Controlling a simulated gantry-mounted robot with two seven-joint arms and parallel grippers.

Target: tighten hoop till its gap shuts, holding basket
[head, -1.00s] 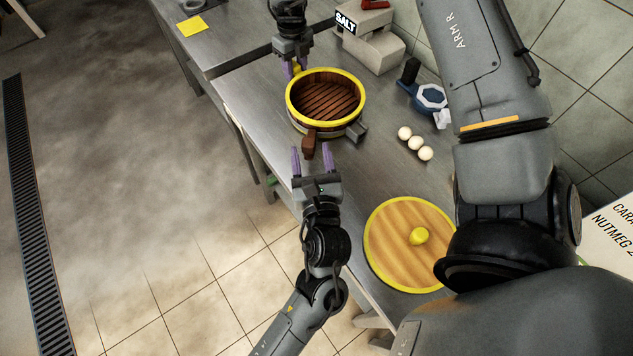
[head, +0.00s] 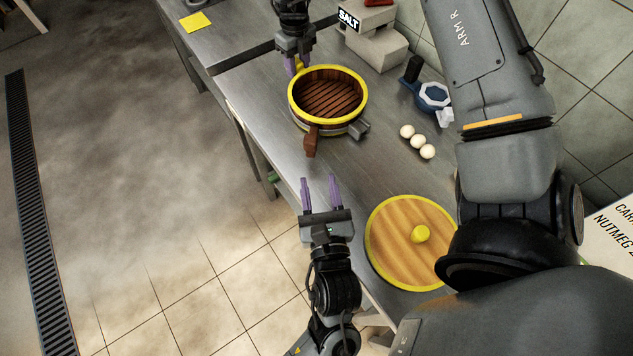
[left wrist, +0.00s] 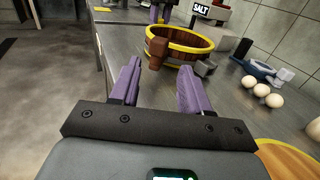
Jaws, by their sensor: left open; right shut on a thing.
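The basket (head: 330,95) is a round wooden steamer with a slatted floor and a yellow rim, standing on the steel counter. A grey band, the hoop (head: 298,124), shows low around its near side. A brown block-like handle (head: 311,140) and a grey block (head: 357,130) stick out from the near side; the gap cannot be made out. My right gripper (head: 297,66) is shut on a yellow piece at the basket's far left side. My left gripper (head: 320,183) is open and empty, apart from the brown handle. The basket also shows in the left wrist view (left wrist: 180,48), beyond my open fingers.
A round wooden lid (head: 400,250) with yellow rim and knob lies on the near counter. Several white balls (head: 417,141), a blue device (head: 433,97) and a grey stand marked SALT (head: 375,45) are right of the basket. The counter's left edge drops to the floor.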

